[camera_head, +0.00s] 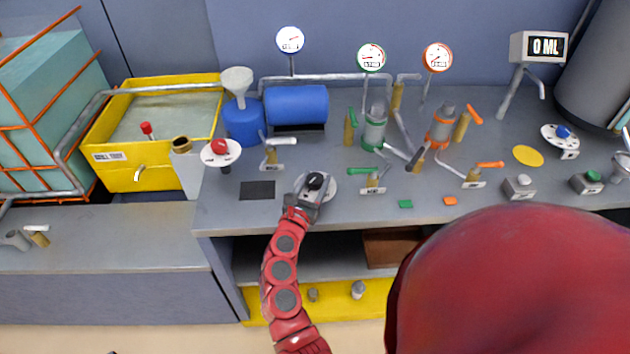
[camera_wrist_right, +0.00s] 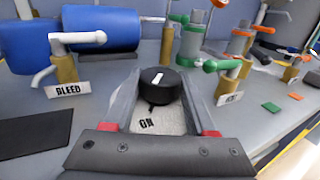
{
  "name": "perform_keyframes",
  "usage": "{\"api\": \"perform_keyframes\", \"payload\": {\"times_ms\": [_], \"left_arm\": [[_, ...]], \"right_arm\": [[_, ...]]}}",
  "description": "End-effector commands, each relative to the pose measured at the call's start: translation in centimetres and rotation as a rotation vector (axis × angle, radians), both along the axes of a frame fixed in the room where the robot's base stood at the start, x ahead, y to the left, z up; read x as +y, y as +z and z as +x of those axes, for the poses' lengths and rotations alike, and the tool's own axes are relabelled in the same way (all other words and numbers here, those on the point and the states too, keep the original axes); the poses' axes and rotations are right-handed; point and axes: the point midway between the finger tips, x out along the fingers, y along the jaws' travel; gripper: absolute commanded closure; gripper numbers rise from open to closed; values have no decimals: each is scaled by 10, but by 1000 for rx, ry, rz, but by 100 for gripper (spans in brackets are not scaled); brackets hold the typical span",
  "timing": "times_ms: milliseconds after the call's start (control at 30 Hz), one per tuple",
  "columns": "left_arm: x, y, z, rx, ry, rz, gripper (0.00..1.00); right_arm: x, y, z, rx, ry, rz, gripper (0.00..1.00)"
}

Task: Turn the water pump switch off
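The pump switch is a round black knob (camera_head: 315,181) with a white mark, on a pale round plate near the bench's front edge. In the right wrist view the knob (camera_wrist_right: 160,86) sits ahead, with the word ON on the plate on the near side. A small dark tab on the knob points toward ON. My right gripper (camera_head: 311,192) is at the switch. In the wrist view its two fingers (camera_wrist_right: 161,100) stand apart on either side of the knob, with a visible gap at least on the near part. Contact cannot be told. My left gripper is not in view.
A BLEED valve (camera_wrist_right: 66,66) stands left of the switch and a green-handled valve (camera_head: 372,178) right of it. A dark flat patch (camera_head: 257,190) lies to the left. Blue tanks (camera_head: 296,106), gauges and pipes stand behind. A yellow water tank (camera_head: 120,178) is far left.

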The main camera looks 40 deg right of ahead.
Motion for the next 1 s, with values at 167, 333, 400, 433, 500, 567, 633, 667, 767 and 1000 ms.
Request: {"api": "perform_keyframes", "payload": {"times_ms": [167,333,400,433,500,567,633,667,767,1000], "left_arm": [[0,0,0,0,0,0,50],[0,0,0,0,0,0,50],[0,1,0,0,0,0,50],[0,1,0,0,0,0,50],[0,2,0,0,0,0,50],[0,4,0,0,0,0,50],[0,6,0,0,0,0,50],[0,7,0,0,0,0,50],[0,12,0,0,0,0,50],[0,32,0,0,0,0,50]], "right_arm": [[0,0,0,0,0,0,87],[0,0,0,0,2,0,99],[0,0,0,1,7,1,99],[0,0,-1,1,11,1,99],[-1,0,-2,2,21,2,99],[-1,0,-2,1,39,2,99],[-2,1,-3,-1,61,4,99],[-2,2,-2,-1,76,2,99],[-3,2,-3,0,121,4,99],[-4,4,-3,2,247,3,99]]}}
